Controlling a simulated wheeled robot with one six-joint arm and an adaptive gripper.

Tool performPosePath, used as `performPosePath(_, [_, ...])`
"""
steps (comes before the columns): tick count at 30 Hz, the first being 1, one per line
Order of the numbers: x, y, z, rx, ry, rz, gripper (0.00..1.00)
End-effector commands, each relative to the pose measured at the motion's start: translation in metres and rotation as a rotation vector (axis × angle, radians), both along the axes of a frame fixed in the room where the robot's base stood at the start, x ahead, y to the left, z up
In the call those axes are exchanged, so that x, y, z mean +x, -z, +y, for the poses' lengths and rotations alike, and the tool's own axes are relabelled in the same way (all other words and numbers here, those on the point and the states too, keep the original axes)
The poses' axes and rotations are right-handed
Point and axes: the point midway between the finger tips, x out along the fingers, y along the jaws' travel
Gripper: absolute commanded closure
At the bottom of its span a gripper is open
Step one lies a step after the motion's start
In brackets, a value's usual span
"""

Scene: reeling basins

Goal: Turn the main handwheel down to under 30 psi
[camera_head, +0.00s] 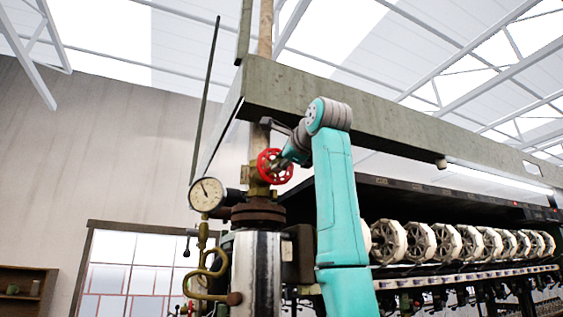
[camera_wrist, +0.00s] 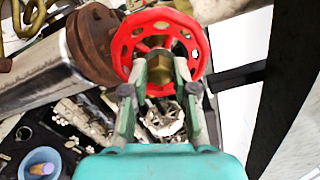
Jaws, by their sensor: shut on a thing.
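The red handwheel (camera_head: 274,166) sits on a brass valve above a rusty flange (camera_head: 258,214) at the top of a steel cylinder. It fills the upper middle of the wrist view (camera_wrist: 160,45). My gripper (camera_head: 284,163) is at the wheel; in the wrist view its two fingers (camera_wrist: 160,75) reach the wheel's lower rim and are shut on it. The round pressure gauge (camera_head: 206,194) hangs left of the valve. Its dark needle points up and slightly left; the numbers are too small to read.
A concrete beam (camera_head: 400,125) runs above my arm. A coiled brass pipe (camera_head: 213,272) hangs below the gauge. A row of reels (camera_head: 440,242) stands to the right. A blue cup (camera_wrist: 40,165) shows at the lower left of the wrist view.

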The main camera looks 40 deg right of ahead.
Motion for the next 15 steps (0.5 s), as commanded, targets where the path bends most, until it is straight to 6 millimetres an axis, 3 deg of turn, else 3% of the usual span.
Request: performPosePath(15, [0.0008,0.0018,-0.0005,0.54,0.001,-0.15,1.0])
